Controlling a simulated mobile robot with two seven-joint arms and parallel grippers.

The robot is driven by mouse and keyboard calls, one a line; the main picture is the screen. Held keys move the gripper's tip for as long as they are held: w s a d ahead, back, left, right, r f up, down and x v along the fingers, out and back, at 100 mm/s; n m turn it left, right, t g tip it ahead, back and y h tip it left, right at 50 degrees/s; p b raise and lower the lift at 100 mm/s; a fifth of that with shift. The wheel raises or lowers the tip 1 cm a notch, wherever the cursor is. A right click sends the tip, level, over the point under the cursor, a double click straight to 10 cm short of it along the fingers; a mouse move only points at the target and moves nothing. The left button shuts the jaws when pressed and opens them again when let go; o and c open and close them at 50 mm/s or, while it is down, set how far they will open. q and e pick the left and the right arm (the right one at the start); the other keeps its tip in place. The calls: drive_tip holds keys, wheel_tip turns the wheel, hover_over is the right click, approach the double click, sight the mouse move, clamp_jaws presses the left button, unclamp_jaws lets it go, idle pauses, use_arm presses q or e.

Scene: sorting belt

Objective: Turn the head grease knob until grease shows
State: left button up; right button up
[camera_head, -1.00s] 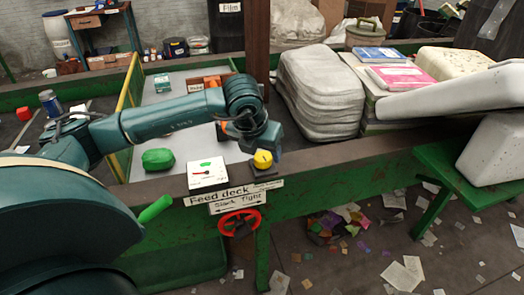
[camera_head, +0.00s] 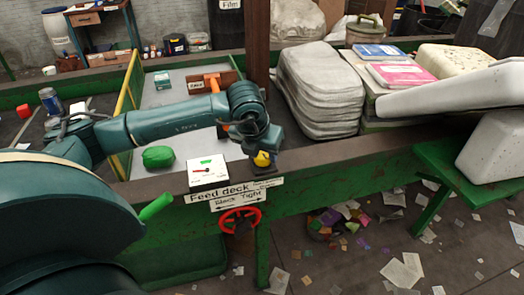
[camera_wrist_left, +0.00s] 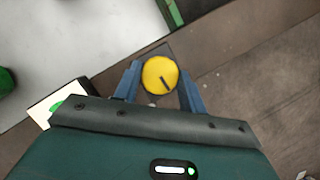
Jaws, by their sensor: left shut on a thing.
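The yellow knob (camera_head: 262,160) sits on a dark base on the front rail of the feed deck. In the left wrist view the round yellow knob (camera_wrist_left: 160,75) shows a dark line on its top, slanting toward the lower right. My left gripper (camera_head: 264,151) points down at the knob, and its blue fingers (camera_wrist_left: 160,84) stand on either side of it, shut on it. A white box with a green patch and a red needle (camera_head: 208,171) is left of the knob. I cannot make out any grease. My right gripper is not in view.
A "Feed deck" sign with "Slack Tight" (camera_head: 235,193) is on the rail front, above a red handwheel (camera_head: 239,220). A green lump (camera_head: 158,157) lies on the deck. Grey stacked bags (camera_head: 318,90) stand right of my gripper. Paper scraps litter the floor.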

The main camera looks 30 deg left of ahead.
use_arm(q)
drive_tip(key=shift+c, duration=0.5)
drive_tip(key=shift+a+f+m+b, duration=0.1)
drive_tip(key=shift+f+m+b, duration=0.1)
drive_tip(key=shift+m+b, duration=0.6)
drive_tip(key=m+h+b, duration=0.1)
drive_tip(key=b, duration=0.2)
drive_tip(key=shift+m, duration=0.4)
drive_tip(key=m+h+b, duration=0.1)
drive_tip(key=m+b, duration=0.1)
drive_tip(key=m, duration=0.2)
drive_tip(key=shift+a+r+h, duration=0.1)
drive_tip(key=shift+h, duration=0.3)
drive_tip(key=shift+r+m+g+h+b, duration=0.1)
drive_tip(key=shift+m+g+h+b, duration=0.25)
drive_tip(key=shift+m, duration=0.75)
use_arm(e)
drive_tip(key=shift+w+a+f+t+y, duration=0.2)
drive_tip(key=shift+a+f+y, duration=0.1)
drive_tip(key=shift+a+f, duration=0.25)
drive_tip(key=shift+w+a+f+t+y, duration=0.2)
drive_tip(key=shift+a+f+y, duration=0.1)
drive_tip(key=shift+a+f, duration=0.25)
use_arm(q)
drive_tip(key=o, duration=1)
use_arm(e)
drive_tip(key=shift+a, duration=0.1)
